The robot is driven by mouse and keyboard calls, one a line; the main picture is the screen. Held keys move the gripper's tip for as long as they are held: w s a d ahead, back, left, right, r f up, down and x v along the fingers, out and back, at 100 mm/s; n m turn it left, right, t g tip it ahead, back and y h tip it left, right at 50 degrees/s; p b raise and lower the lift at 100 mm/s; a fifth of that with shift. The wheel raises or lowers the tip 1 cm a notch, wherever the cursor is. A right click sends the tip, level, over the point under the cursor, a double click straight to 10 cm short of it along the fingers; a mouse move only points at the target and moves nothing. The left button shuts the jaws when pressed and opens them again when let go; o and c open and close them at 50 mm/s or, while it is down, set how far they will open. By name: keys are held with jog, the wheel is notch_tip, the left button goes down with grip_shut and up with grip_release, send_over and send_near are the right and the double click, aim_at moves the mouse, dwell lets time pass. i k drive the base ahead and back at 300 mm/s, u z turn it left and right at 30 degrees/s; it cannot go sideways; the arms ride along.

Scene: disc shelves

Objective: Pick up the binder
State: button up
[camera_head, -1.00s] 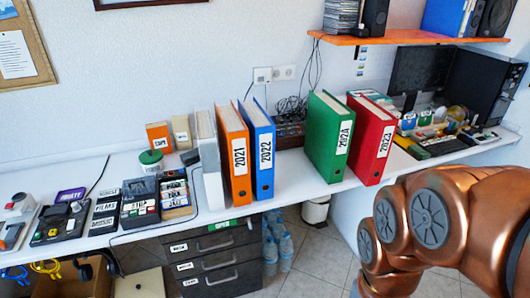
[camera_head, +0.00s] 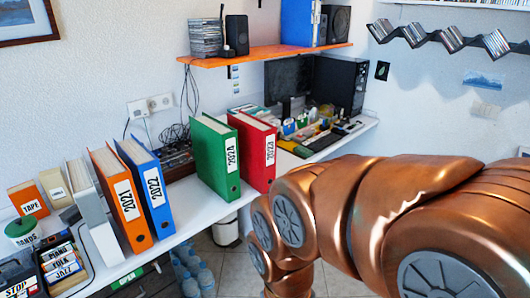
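Several binders stand upright on the white desk. An orange binder labelled 2021 (camera_head: 121,200) and a blue binder labelled 2022 (camera_head: 149,190) stand side by side at left. A green binder labelled 2024 (camera_head: 215,158) and a red binder labelled 2023 (camera_head: 257,152) stand further right, with a gap before them. A blue binder (camera_head: 299,22) also stands on the orange shelf above. The pictures do not show which binder is meant. My copper arm fills the lower right, in front of the desk and apart from the binders. My gripper is out of view.
The white desk (camera_head: 184,208) has bare room between the blue and green binders. A grey-white file (camera_head: 88,205) and small boxes stand left of the orange binder. Water bottles (camera_head: 193,273) stand on the floor below. A computer and clutter sit at the desk's far right.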

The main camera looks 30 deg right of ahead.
aim_at(257, 138)
jog(key=z, duration=0.65)
jog(key=i, duration=1.1)
jog(key=u, duration=1.2)
